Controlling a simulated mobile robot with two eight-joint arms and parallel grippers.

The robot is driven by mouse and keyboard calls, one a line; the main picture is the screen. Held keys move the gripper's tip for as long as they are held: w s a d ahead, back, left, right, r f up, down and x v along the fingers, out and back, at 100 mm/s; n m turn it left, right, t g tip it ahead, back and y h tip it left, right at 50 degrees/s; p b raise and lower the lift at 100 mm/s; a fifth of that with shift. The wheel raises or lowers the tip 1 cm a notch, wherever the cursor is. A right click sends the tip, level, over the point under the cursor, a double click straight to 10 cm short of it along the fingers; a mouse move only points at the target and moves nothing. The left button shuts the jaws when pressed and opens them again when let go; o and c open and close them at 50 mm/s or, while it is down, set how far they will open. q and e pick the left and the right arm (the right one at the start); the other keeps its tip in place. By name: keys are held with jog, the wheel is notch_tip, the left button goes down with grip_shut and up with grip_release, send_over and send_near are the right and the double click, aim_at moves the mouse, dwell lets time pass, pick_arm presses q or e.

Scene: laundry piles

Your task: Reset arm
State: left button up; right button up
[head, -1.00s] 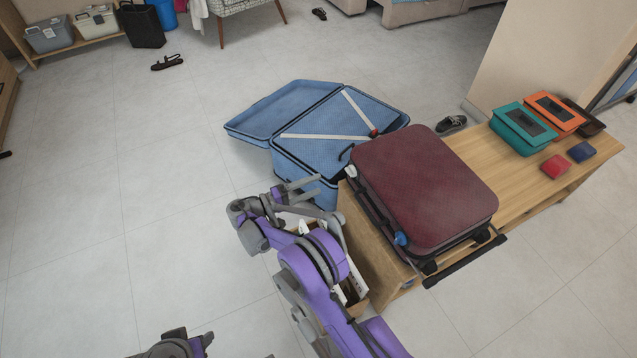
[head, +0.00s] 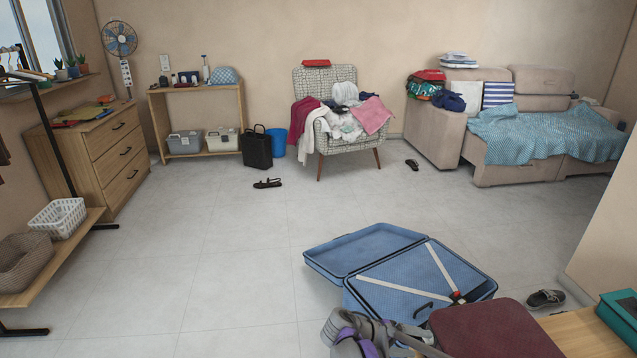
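My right gripper (head: 418,340) shows at the bottom edge, on the end of a grey and purple wrist. No held item is visible there. My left gripper is out of view. Most of the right arm is below the frame.
An armchair (head: 330,150) with clothes, a sofa (head: 500,160) and a dresser (head: 100,165) stand farther back.

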jog(key=s+r+y, duration=0.4)
jog(key=s+y, duration=0.2)
jog(key=s, duration=0.9)
jog(key=s+a+f+m+t+y, duration=0.1)
jog(key=s+a+y, duration=0.2)
jog(key=s, duration=0.5)
jog(key=s+a+f+m+t+y, duration=0.1)
jog(key=s+a+m+t+y, duration=0.15)
jog(key=s, duration=0.55)
pick_arm(q)
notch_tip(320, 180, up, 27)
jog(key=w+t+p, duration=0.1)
jog(key=p, duration=2.2)
jog(key=shift+p, duration=0.35)
pick_arm(e)
notch_tip(320, 180, up, 27)
jog(key=w, duration=0.1)
jog(key=shift+w+a+f+n, duration=0.15)
jog(key=shift+w+a+n, duration=0.1)
jog(key=shift+w+n, duration=0.2)
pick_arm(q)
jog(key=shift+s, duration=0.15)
pick_arm(e)
jog(key=shift+s, duration=0.25)
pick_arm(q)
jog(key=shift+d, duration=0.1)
